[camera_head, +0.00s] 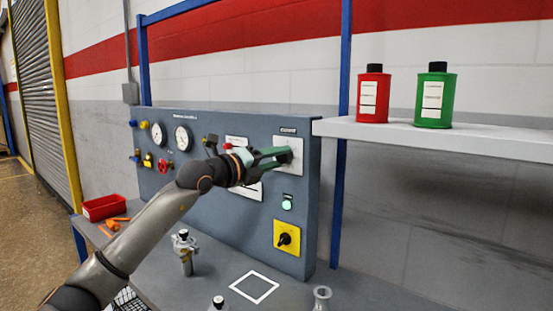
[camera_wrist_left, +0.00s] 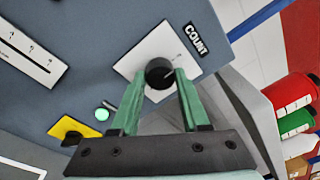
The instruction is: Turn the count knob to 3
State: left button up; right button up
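The count knob (camera_wrist_left: 158,73) is a round black knob on a white plate (camera_wrist_left: 135,62) beside the COUNT label (camera_wrist_left: 195,40). A thin light line shows on the knob; the plate's numbers are too small or hidden to read. My left gripper (camera_wrist_left: 160,78) has its two green fingers apart, with the fingertips close on either side of the knob. I cannot tell if they touch it. My right gripper is not in view.
A green lit button (camera_head: 287,204) and a yellow plate with a black switch (camera_head: 286,238) sit below the knob. Gauges (camera_head: 183,137) and a red valve wheel (camera_head: 164,166) are at left. A shelf (camera_head: 440,138) with red (camera_head: 372,95) and green (camera_head: 435,97) bottles juts out at right.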

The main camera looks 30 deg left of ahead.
pick_arm(q)
grip_shut()
